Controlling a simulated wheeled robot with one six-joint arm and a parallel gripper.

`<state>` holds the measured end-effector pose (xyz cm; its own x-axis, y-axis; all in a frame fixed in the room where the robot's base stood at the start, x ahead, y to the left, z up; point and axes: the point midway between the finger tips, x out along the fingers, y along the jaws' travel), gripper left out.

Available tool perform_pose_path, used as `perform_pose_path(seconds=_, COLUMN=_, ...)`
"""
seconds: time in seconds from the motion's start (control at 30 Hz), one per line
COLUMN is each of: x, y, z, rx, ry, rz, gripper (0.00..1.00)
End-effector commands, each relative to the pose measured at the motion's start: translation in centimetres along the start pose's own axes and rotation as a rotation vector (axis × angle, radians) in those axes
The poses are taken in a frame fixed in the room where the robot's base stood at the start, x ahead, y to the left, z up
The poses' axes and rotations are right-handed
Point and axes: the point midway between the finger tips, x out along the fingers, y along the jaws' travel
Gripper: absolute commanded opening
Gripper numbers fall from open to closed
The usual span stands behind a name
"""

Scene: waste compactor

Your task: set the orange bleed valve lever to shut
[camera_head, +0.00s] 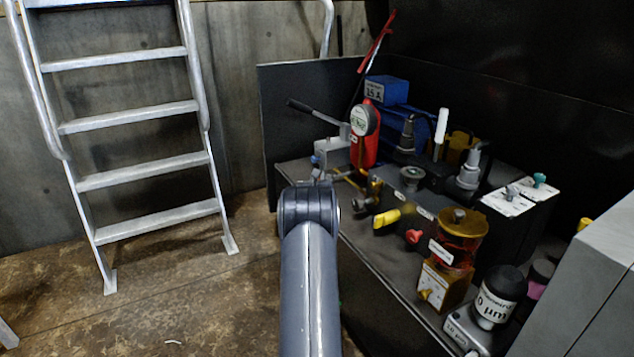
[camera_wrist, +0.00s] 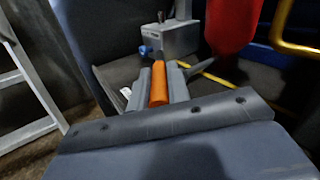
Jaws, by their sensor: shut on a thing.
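The orange bleed valve lever (camera_wrist: 158,88) shows in the wrist view as a short orange bar. It lies between the two grey fingers of my gripper (camera_wrist: 160,80), which are shut on it. The lever points away from the wrist, and the valve body behind it is not clearly visible. In the head view my arm covers most of my gripper, and I cannot make out the lever there.
A grey metal block (camera_wrist: 178,38) with a blue fitting stands just beyond my gripper. A red cylinder (camera_head: 363,150) with a gauge stands behind, beside yellow piping (camera_wrist: 285,46). A ladder (camera_head: 140,120) stands left; floor between is clear.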

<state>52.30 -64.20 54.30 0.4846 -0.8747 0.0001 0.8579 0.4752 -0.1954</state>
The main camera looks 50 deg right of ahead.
Motion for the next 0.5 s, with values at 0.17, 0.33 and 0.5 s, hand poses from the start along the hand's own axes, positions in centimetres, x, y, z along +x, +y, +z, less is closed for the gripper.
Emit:
perform_pose_path(seconds=0.17, x=-0.03, y=0.03, z=-0.11, rx=0.001, ry=0.003, rz=0.000, gripper=0.00)
perform_pose_path(seconds=0.33, x=-0.03, y=0.04, z=-0.10, rx=0.001, ry=0.002, rz=0.000, gripper=0.25)
perform_pose_path(seconds=0.5, x=-0.03, y=0.03, z=-0.05, rx=0.000, ry=0.001, rz=0.000, gripper=0.39)
